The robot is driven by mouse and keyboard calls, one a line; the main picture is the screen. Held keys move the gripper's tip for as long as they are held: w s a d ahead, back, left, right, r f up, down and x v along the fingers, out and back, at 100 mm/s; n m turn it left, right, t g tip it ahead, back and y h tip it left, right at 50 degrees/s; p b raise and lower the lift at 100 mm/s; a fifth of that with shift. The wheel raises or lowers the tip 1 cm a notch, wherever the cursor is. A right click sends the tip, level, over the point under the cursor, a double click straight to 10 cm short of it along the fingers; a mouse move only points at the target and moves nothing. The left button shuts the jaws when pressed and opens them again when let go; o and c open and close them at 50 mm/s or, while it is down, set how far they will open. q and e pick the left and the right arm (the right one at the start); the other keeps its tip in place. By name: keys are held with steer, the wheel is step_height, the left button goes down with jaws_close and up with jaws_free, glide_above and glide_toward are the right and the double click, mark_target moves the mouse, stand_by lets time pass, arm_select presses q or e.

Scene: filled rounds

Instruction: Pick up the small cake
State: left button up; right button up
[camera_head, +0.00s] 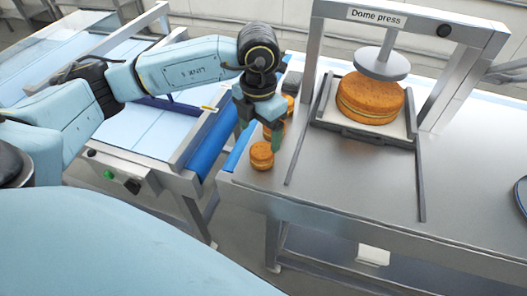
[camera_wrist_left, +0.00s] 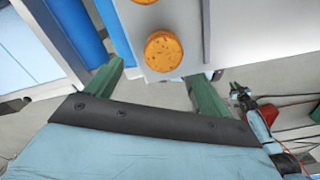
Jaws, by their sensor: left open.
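Several small round orange-brown cakes stand in a row near the left edge of the steel table. The nearest small cake (camera_head: 262,156) has a pale band around its side. My left gripper (camera_head: 261,133) points down just above and behind it, and is open and empty. In the left wrist view, a small cake (camera_wrist_left: 163,52) lies just beyond the gap between the green fingers of my left gripper (camera_wrist_left: 162,72). Another small cake (camera_wrist_left: 145,2) is cut off at the top. What looks like my right gripper (camera_wrist_left: 237,89) shows small at the right; its jaws are unclear.
The dome press (camera_head: 383,62) stands to the right, its disc above a large layered cake (camera_head: 366,101) on a tray. A belt conveyor (camera_head: 122,128) with a blue end roller runs to the left of the table.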

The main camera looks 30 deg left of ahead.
mark_target(262, 150)
arm_select(q)
steer(key=shift+f, duration=1.2)
steer(key=shift+d+f+p, duration=0.2)
steer(key=shift+f+p, duration=0.15)
steer(key=shift+f, duration=0.75)
step_height(262, 150, down, 2)
steer(key=shift+w+d+f, duration=0.1)
steer(key=shift+f, duration=0.55)
steer(key=c, duration=0.8)
arm_select(e)
steer(key=shift+w+r, duration=0.65)
steer(key=shift+w, duration=0.15)
